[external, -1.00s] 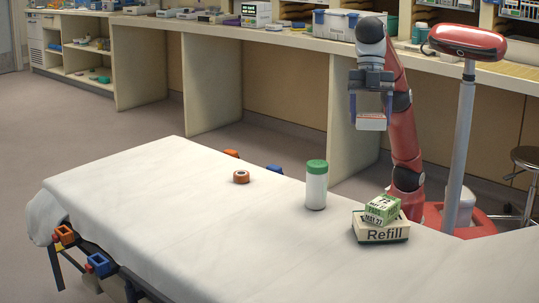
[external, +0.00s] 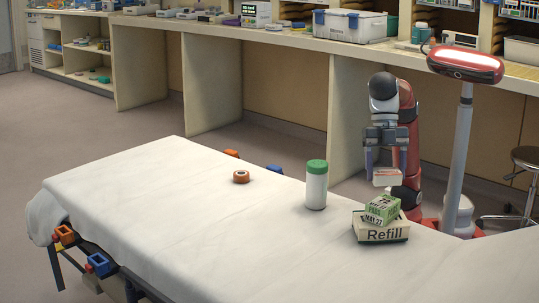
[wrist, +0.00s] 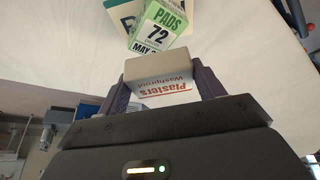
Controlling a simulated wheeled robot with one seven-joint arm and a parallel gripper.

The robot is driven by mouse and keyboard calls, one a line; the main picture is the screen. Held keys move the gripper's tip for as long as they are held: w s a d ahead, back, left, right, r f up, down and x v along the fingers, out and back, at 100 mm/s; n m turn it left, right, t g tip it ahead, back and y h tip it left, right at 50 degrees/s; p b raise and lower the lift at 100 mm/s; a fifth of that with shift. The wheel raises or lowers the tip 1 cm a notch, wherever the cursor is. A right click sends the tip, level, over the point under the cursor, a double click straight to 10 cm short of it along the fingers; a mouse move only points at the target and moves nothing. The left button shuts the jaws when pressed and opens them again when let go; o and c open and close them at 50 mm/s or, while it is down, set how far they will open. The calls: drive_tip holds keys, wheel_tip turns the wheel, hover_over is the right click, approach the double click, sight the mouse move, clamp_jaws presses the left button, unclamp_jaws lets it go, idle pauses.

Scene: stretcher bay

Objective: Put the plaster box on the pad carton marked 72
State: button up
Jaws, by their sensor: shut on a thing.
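The plaster box (wrist: 165,88), white with red "Plasters" lettering, is between the fingers of my gripper (wrist: 160,92) in the wrist view. My gripper (external: 387,170) is shut on it in the external view, where the plaster box (external: 387,177) hangs in the air behind the pad carton. The pad carton (external: 381,209), green and white, lies on top of a larger box marked "Refill" (external: 381,233). Its "72" reads clearly on the pad carton (wrist: 158,33) in the wrist view, just beyond the plaster box. A gap shows between the two in the external view.
A white bottle with a green cap (external: 316,186) stands left of the boxes on the white-sheeted stretcher (external: 180,215). A tape roll (external: 241,177) lies farther left. The sheet's left part is mostly clear. A counter (external: 290,41) runs behind.

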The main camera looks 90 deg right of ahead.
sight(383, 200)
drive_tip(key=shift+f+b, duration=0.8)
drive_tip(key=shift+f, duration=1.8)
drive_tip(key=shift+f, duration=0.15)
drive_tip(key=o, duration=0.9)
drive_tip(key=shift+o, duration=0.2)
drive_tip(key=p+v, duration=0.3)
drive_tip(key=v, duration=0.9)
drive_tip(key=shift+p, duration=0.3)
drive_tip(key=shift+d, duration=0.15)
